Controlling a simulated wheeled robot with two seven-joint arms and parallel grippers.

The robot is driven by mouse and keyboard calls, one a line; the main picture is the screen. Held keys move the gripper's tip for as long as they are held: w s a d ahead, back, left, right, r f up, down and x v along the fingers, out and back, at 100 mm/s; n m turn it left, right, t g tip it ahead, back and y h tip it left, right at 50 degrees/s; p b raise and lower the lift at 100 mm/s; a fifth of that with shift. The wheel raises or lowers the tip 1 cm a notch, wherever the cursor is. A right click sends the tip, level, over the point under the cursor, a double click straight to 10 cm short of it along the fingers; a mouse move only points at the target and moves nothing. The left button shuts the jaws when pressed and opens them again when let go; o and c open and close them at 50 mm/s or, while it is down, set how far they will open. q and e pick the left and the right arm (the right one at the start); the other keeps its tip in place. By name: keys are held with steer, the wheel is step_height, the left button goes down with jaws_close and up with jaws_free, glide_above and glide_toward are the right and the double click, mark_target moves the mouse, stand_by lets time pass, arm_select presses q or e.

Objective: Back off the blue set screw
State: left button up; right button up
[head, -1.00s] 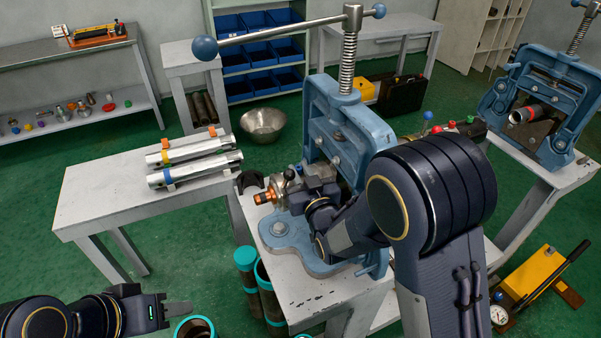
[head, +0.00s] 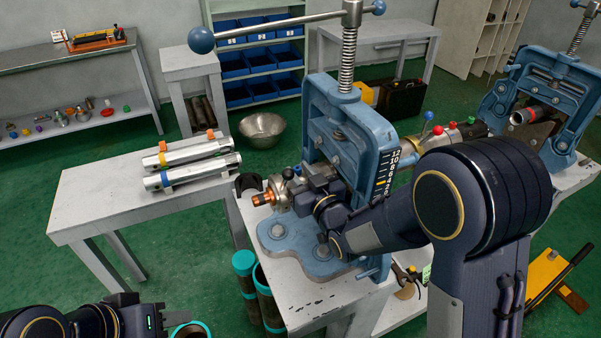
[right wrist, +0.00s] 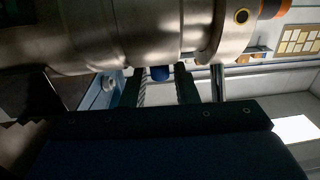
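The blue vise (head: 345,125) stands on the bench and holds a metal pipe fitting with a copper-coloured end (head: 264,199). In the right wrist view the metal fitting (right wrist: 110,30) crosses the top, and a blue set screw (right wrist: 160,73) sticks out of its underside. My right gripper (right wrist: 161,88) has its two fingers apart, one on each side below the screw; I cannot tell whether either touches it. In the head view my right gripper (head: 318,182) is at the vise, its fingertips mostly hidden. My left gripper (head: 176,316) is low at the left, away from the vise; its finger opening is unclear.
Two silvery tubes (head: 192,163) lie on the left bench (head: 110,205). Pipes with teal rims (head: 262,280) stand on the floor beside the vise bench. A second blue vise (head: 545,95) is at right. Red and green knobs (head: 445,129) show behind my right arm.

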steer(key=b+v, duration=0.1)
steer(key=v, duration=0.6)
steer(key=shift+s, duration=0.3)
steer(key=shift+d, duration=0.15)
